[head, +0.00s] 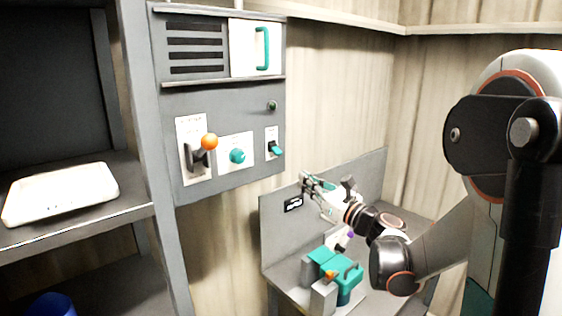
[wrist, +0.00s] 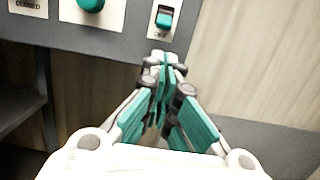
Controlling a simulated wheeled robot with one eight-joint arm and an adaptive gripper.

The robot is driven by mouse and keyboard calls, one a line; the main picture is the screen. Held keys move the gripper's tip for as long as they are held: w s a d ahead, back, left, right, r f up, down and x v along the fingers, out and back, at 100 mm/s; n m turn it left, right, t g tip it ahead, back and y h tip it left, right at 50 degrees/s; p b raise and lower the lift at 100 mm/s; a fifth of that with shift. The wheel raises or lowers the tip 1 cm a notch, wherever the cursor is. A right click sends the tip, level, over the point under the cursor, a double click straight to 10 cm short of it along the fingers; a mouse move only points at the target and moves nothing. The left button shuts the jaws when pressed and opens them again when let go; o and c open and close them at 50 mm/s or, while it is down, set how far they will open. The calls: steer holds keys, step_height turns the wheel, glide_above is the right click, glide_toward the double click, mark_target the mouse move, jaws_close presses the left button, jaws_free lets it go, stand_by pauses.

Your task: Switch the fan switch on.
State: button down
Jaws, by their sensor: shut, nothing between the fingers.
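A small teal switch (head: 275,149) sits on a white plate at the right of the grey wall panel. It also shows at the top of the wrist view (wrist: 164,19), where its teal part is low on the plate, just above the word OFF. I take it to be the fan switch; no fan label is readable. My gripper (head: 306,181) is shut and empty, to the lower right of the panel in the head view. In the wrist view the closed fingertips (wrist: 162,58) are just below the switch plate in the picture, apparently not touching it.
An orange-knobbed lever (head: 208,142) and a teal knob (head: 237,156) are left of the switch. A dark round lamp (head: 272,105) is above it. A bench with teal-lidded tanks (head: 340,268) stands below my arm. A white tray (head: 62,193) lies on the left shelf.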

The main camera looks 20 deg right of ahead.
mark_target(276, 151)
stand_by(0.3)
steer(key=p+x, duration=0.2)
steer(key=x, duration=0.8)
stand_by(0.4)
steer(key=shift+s+d+r+g+p, duration=0.1)
steer(key=shift+s+r+g+p, duration=0.1)
steer(key=shift+g+p, duration=0.2)
steer(key=shift+s+d+r+g+h+p, duration=0.1)
steer(key=shift+s+r+g+h+p, duration=0.25)
steer(key=shift+g+p, duration=0.35)
steer(key=r+g+p, duration=0.1)
steer(key=g+h+p, duration=0.1)
steer(key=g, duration=0.1)
steer(key=s+r+g+p, duration=0.1)
steer(key=g+p, duration=0.1)
steer(key=shift+d+r+h, duration=0.2)
steer(key=shift+r+h, duration=0.15)
steer(key=shift+r, duration=0.15)
